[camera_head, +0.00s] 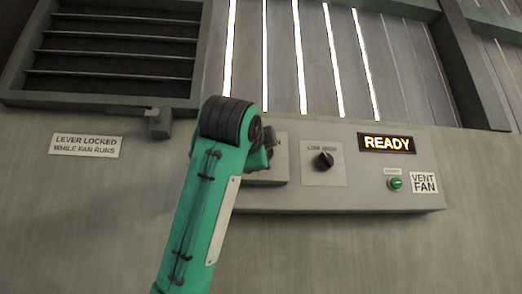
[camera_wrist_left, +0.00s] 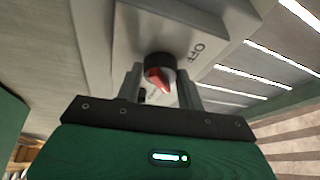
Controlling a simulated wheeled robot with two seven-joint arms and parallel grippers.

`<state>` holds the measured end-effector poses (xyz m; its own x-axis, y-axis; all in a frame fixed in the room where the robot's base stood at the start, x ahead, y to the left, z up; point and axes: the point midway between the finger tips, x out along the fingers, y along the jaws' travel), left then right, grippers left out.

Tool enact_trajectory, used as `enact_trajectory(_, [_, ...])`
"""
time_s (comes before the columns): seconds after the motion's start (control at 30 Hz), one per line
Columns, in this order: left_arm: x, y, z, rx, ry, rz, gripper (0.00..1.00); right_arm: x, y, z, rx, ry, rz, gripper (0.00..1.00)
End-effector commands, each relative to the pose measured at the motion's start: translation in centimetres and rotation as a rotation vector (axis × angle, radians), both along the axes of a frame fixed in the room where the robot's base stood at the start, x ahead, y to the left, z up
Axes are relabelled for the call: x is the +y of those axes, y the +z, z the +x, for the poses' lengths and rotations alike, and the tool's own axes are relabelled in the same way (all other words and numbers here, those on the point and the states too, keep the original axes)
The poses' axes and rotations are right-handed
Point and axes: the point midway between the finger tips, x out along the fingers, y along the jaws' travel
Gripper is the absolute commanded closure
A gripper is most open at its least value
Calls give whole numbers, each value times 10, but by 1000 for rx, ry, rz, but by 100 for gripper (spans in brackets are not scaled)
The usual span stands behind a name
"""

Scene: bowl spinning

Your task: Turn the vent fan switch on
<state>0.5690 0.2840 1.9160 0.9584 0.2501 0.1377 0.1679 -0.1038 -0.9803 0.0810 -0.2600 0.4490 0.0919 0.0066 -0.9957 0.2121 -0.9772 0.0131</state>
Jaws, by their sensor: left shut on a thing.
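The vent fan switch is a dark round knob with a red pointer (camera_wrist_left: 158,72) on a grey box, seen in the left wrist view. An OFF label (camera_wrist_left: 196,50) is beside it, away from where the red pointer is aimed. My left gripper (camera_wrist_left: 160,84) is shut on the knob, one finger on each side. In the head view my left arm and wrist hide most of the switch; part of its grey box (camera_head: 280,165) shows. My right gripper is not in view.
The grey panel (camera_head: 330,198) also carries a black LOW/HIGH knob (camera_head: 323,160), a lit READY display (camera_head: 387,143) and a green button (camera_head: 395,184). A louvred vent (camera_head: 115,55) and small lever (camera_head: 158,122) are at upper left, above a LEVER LOCKED WHILE FAN RUNS sign (camera_head: 86,145).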

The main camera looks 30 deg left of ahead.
Motion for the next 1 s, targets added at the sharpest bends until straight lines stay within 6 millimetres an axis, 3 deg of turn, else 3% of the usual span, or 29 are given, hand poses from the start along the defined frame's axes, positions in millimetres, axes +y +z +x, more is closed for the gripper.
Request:
enact_trajectory(0.37, [1, 1, -1, -1, 2, 4, 84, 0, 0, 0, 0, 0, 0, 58])
enact_trajectory(0.4, [1, 1, -1, -1, 2, 4, 58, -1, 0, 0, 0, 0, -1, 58])
enact_trajectory(0.5, [1, 1, 0, 0, 2, 4, 40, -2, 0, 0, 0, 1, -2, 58])
enact_trajectory(0.83, [0, -1, -3, 1, 0, 3, 40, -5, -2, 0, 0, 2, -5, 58])
enact_trajectory(1.0, [-6, -6, -23, -2, 0, 4, 40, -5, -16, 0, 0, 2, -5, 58])
